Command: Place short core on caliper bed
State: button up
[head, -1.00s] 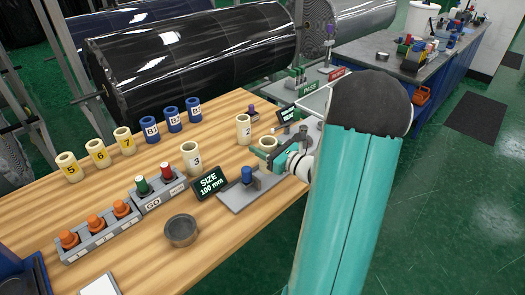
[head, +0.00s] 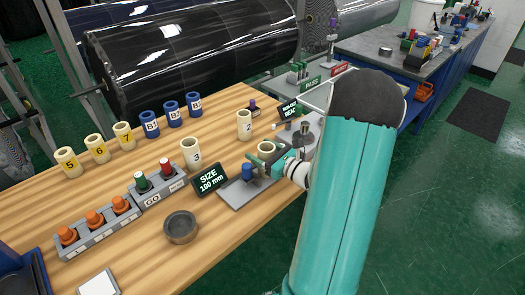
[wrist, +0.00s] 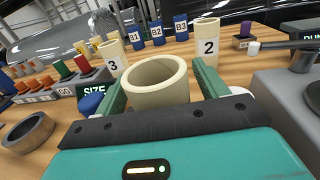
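My gripper (head: 268,163) is shut on a short cream core (wrist: 155,78). The core stands between the two green fingers, its open top facing up, and it also shows just behind the gripper in the head view (head: 266,147). The caliper bed (head: 234,197) is a grey plate with a blue knob (head: 247,171), beside the SIZE 100 mm display (head: 210,179). The gripper and core are at the bed's right side, close to the knob. The core's lower part is hidden, so I cannot tell whether it touches the bed.
Cream cores 3 (head: 191,153) and 2 (head: 244,125) stand behind the bed. A grey ring (head: 181,227) lies in front at left. A dark-topped grey device (wrist: 295,85) is right of the gripper. Button boxes (head: 157,182) and numbered cores stand at left.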

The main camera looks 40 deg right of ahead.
jog(key=shift+s+r, duration=0.15)
jog(key=shift+r, duration=0.05)
jog(key=s+d, duration=0.1)
jog(key=s, duration=1)
jog(key=shift+s+d, duration=0.3)
jog(key=shift+d, duration=0.05)
jog(key=shift+c, duration=0.4)
